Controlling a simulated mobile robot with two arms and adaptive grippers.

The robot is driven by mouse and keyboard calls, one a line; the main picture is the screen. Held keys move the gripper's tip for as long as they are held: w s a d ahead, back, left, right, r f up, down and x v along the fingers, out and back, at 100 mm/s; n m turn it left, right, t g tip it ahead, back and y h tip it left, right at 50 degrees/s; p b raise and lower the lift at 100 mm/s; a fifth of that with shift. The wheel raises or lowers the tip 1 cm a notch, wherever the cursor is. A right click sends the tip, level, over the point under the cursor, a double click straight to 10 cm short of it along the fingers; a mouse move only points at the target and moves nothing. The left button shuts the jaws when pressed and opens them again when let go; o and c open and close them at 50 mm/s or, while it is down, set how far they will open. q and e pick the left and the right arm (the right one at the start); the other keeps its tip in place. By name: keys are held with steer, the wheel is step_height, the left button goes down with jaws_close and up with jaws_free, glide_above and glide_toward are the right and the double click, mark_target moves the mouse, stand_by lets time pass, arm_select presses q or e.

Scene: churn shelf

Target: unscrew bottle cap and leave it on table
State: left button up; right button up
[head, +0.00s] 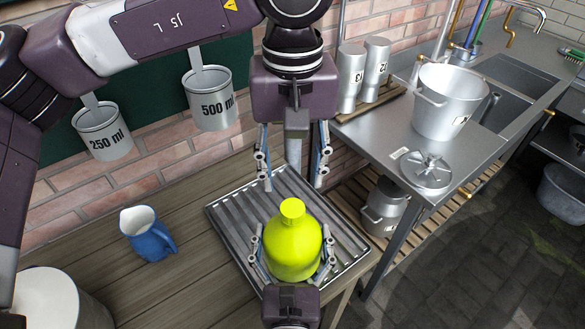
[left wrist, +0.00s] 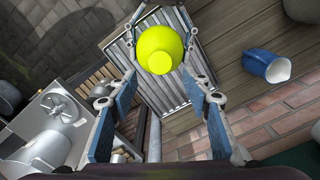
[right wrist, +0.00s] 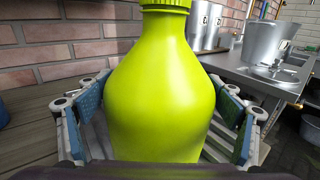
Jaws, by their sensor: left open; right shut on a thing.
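A yellow-green bottle (head: 291,249) stands upright on a ribbed metal tray (head: 232,212) on the wooden table. Its cap (head: 292,209) is on its neck, and it also shows in the left wrist view (left wrist: 159,63). My right gripper (head: 291,262) is shut on the bottle's body from the front, with fingers on both sides in the right wrist view. My left gripper (head: 292,186) is open and empty, pointing down above and behind the cap, apart from it. In the right wrist view the cap (right wrist: 165,4) is cut off by the top edge.
A blue jug (head: 148,236) stands on the wooden table (head: 190,195) to the left. Measuring cups marked 250 ml (head: 104,136) and 500 ml (head: 211,101) hang on the wall. A metal counter at right bears a large pot (head: 446,104) and a lid (head: 426,171).

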mark_target(293, 208)
arm_select(q)
steer(key=m, duration=1.1)
steer(key=shift+m, duration=0.4)
steer(key=shift+f, duration=4)
